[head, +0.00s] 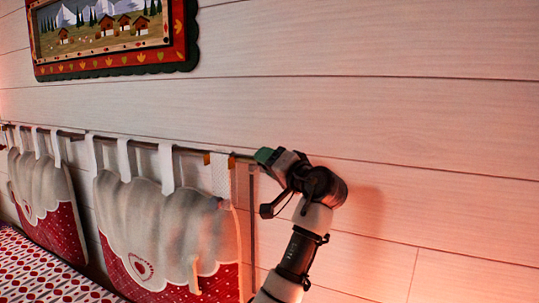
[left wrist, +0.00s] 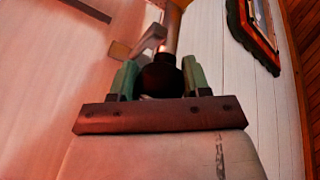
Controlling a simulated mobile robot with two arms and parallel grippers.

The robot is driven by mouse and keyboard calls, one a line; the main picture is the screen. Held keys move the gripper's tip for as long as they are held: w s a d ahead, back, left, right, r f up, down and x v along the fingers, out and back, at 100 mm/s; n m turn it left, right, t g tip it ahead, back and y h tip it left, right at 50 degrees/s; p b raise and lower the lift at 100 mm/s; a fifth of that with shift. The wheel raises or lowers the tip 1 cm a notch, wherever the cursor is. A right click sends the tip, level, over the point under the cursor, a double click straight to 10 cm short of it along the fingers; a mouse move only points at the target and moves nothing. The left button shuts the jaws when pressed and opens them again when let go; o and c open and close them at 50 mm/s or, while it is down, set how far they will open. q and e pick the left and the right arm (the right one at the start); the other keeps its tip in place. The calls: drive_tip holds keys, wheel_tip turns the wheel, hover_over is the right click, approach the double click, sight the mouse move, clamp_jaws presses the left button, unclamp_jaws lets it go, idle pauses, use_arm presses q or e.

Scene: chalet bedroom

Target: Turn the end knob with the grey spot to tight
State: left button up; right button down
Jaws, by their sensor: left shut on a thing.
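The end knob (left wrist: 161,76) shows in the left wrist view as a dark round piece on the end of a rod (left wrist: 173,28). My left gripper (left wrist: 159,82) is shut on it, with one green fingertip on each side. In the head view my left gripper (head: 266,157) is at the right end of the wall rod (head: 190,150) and covers the knob. I cannot make out the grey spot in either view. My right gripper is not in view.
Padded white and red headboard cushions (head: 165,232) hang from the rod by cloth loops, just left of the gripper. A framed picture (head: 110,37) hangs above. A patterned bed cover (head: 40,270) lies at lower left. The plank wall right of the gripper is bare.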

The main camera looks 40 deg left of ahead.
use_arm(q)
drive_tip(key=m+g+h+p, duration=0.1)
drive_tip(key=m+p, duration=0.2)
drive_tip(key=p, duration=0.3)
drive_tip(key=m+h+p, duration=0.2)
drive_tip(key=m+p, duration=0.1)
drive_tip(key=p, duration=0.4)
drive_tip(key=m+g+h+p, duration=0.1)
drive_tip(key=m+p, duration=0.3)
drive_tip(key=p, duration=0.2)
drive_tip(key=shift+r+g+h, duration=0.3)
drive_tip(key=shift+f+m+p, duration=0.2)
drive_tip(key=shift+m+p, duration=0.1)
drive_tip(key=shift+p, duration=0.5)
drive_tip(key=o, duration=0.9)
drive_tip(key=shift+f, duration=0.1)
drive_tip(key=b+v, duration=0.4)
drive_tip(key=v, duration=0.7)
drive_tip(key=shift+w+a, duration=0.1)
